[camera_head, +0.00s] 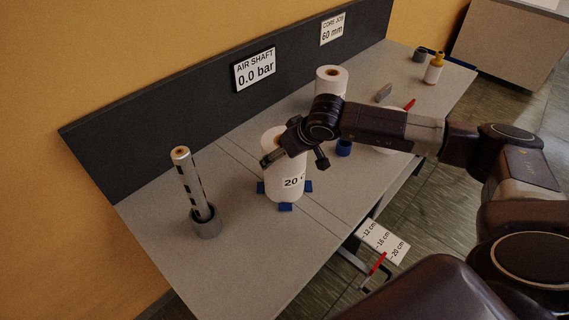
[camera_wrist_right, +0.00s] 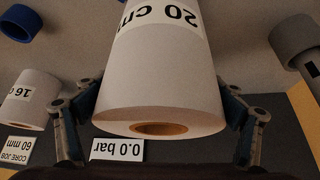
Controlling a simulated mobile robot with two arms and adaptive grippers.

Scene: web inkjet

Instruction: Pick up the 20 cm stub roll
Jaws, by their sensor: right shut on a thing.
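The 20 cm stub roll (camera_head: 284,184) is a white upright roll with a "20 c" label, standing among blue blocks on the grey bench in the head view. In the right wrist view the roll (camera_wrist_right: 165,80) fills the middle, with its brown core showing at the end. My right gripper (camera_head: 294,158) is at the roll's upper part, one finger on each side, shut on it. Its fingers also show in the right wrist view (camera_wrist_right: 160,108). My left gripper is in neither view.
A metal air shaft (camera_head: 191,185) stands in a grey cup at left. Another white roll (camera_head: 331,84), labelled 16 in the wrist view, stands behind. A dark back panel (camera_head: 180,119) borders the bench.

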